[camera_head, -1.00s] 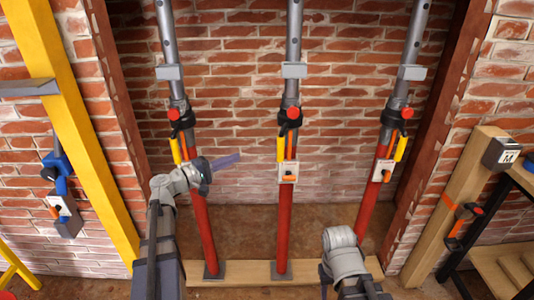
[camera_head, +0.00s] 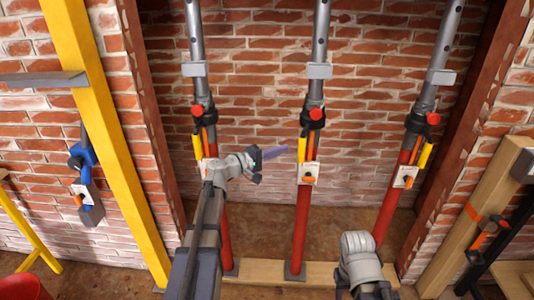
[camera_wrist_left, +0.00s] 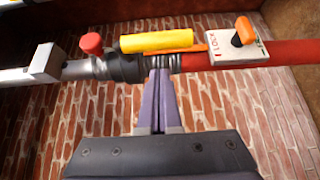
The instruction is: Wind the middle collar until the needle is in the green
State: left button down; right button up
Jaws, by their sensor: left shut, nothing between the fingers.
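The middle prop (camera_head: 301,225) stands upright, grey above and red below. Its black collar (camera_head: 312,122) has a red knob (camera_head: 316,114) and a yellow handle (camera_head: 309,147). Below is a white plate with an orange lever (camera_head: 308,180). My left gripper (camera_head: 286,151) has purple fingers, shut and empty, pointing at the middle prop from its left. In the left wrist view the shut fingertips (camera_wrist_left: 164,68) overlap a prop just beside its dark collar (camera_wrist_left: 125,68); contact is unclear. The plate there reads LOCK (camera_wrist_left: 222,53). I cannot make out a needle or green zone. My right gripper is out of view.
Similar props stand to the left (camera_head: 227,235) and right (camera_head: 390,210). Their feet rest on a wooden board (camera_head: 260,271). A yellow post (camera_head: 105,130) stands at left, a wooden post (camera_head: 465,225) at right. A brick wall (camera_head: 260,60) is behind.

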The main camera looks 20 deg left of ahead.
aim_at(301, 152)
pick_arm(q)
jog(key=shift+d, duration=1.3)
jog(key=shift+s+d, duration=0.15)
jog(key=shift+d, duration=0.6)
jog(key=shift+s+d, duration=0.15)
jog(key=shift+d, duration=0.55)
jog(key=shift+a, duration=0.15)
